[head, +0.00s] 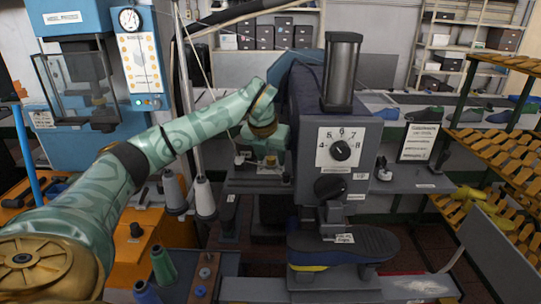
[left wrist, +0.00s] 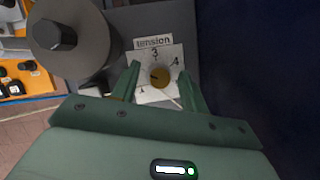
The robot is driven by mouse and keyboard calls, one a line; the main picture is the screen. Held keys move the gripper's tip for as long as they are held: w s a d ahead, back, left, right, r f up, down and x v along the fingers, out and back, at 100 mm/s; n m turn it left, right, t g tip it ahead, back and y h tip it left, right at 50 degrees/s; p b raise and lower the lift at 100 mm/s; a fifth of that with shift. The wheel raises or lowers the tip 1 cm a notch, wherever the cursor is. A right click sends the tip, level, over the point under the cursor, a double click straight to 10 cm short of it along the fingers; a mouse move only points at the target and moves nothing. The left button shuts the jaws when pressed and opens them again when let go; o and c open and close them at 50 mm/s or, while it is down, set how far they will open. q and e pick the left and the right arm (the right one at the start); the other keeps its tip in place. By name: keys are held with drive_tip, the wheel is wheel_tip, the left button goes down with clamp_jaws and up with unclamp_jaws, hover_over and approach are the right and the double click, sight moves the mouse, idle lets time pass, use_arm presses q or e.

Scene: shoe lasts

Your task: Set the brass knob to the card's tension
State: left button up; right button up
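The brass knob (left wrist: 160,78) sits on a white dial plate (left wrist: 151,95) under a label reading "tension" in the left wrist view. The 3 and 4 are legible above it; the lower left number is small, and a finger covers part of the left side. A dark mark on the knob seems to face left, but the exact setting is unclear. My left gripper (left wrist: 159,70) is open, its green fingers on either side of the knob with gaps visible. In the head view my left gripper (head: 268,156) is at the machine's left side. A printed card (head: 418,142) stands right of the machine, its text too small to read.
The grey machine (head: 307,120) has a black front knob (head: 340,150) with a numbered dial and a dark lever knob (head: 330,187) below. A grey cylinder (left wrist: 85,35) stands close to my left finger. Thread cones (head: 204,195) stand beneath my left arm.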

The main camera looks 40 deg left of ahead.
use_arm(q)
clamp_jaws()
drive_tip(key=m+p, duration=0.1)
drive_tip(key=m+h+p, duration=0.1)
drive_tip(key=p, duration=0.1)
drive_tip(key=shift+a+r+m, duration=0.1)
drive_tip(key=shift+r+m, duration=0.15)
drive_tip(key=shift+m, duration=0.05)
drive_tip(key=m+h+p, duration=0.1)
drive_tip(key=m+p, duration=0.3)
drive_tip(key=shift+m+h, duration=0.3)
drive_tip(key=shift+h, duration=0.1)
drive_tip(key=shift+a+m+h+p, duration=0.1)
drive_tip(key=shift+m+h+p, duration=0.3)
drive_tip(key=shift+m+p, duration=0.8)
drive_tip(key=shift+f+m+g+h+p, duration=0.1)
drive_tip(key=shift+m+g+h+p, duration=0.2)
drive_tip(key=shift+m+p, duration=0.55)
drive_tip(key=shift+m, duration=0.35)
